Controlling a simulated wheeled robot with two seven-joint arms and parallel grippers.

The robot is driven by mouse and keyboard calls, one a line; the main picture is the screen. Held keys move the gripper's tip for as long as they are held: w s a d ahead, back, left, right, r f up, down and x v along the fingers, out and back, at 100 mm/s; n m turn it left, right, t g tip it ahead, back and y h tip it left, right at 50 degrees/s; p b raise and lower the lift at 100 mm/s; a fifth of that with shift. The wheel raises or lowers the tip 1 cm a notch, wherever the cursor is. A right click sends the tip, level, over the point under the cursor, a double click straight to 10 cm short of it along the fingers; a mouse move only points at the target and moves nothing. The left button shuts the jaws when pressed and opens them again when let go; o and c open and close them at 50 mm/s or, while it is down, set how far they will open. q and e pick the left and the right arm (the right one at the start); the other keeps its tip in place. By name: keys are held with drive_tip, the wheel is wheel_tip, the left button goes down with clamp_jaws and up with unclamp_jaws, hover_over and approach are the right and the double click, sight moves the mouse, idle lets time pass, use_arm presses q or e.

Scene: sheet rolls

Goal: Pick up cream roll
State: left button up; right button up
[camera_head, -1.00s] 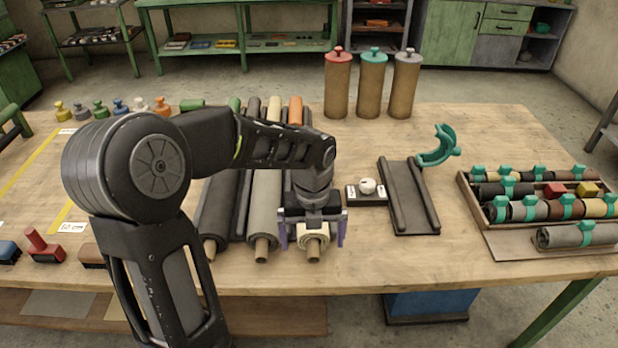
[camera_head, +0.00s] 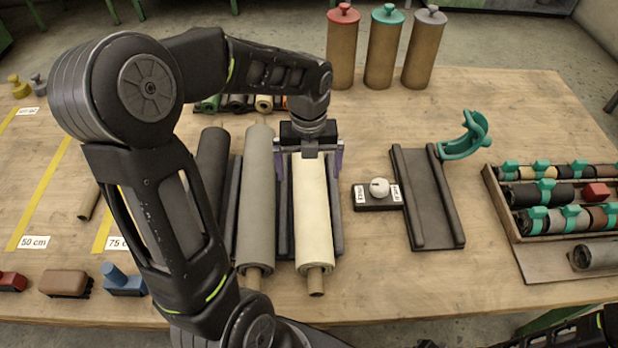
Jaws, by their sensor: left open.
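The cream roll (camera_head: 312,220) lies lengthwise on the table, its brown core end showing at the near side. A dark rest shows along its sides. My left gripper (camera_head: 309,165) is open over the far part of the roll, with one purple-grey finger on each side of it. I cannot tell whether the fingers touch the roll. The gripper body hides the roll's far end. My right gripper is not in view; only some dark arm parts show at the bottom right.
A grey roll (camera_head: 259,205) lies close left of the cream roll, with a darker roll (camera_head: 212,175) beyond it. A small box with a white knob (camera_head: 378,188) and a dark trough (camera_head: 426,200) stand to the right. Several strapped rolls fill a wooden tray (camera_head: 515,228) at the far right.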

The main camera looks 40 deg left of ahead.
sight(310, 188)
use_arm(q)
drive_tip(key=shift+s+d+r, duration=0.1)
drive_tip(key=shift+s, duration=0.05)
drive_tip(key=shift+f, duration=1.35)
drive_tip(key=shift+f, duration=0.1)
drive_tip(key=f, duration=0.1)
drive_tip(key=f+p, duration=0.1)
drive_tip(key=f, duration=0.3)
drive_tip(key=shift+w, duration=0.25)
drive_tip(key=shift+c, duration=0.3)
drive_tip(key=c, duration=2)
drive_tip(key=shift+o, duration=0.2)
drive_tip(key=shift+w+r, duration=0.15)
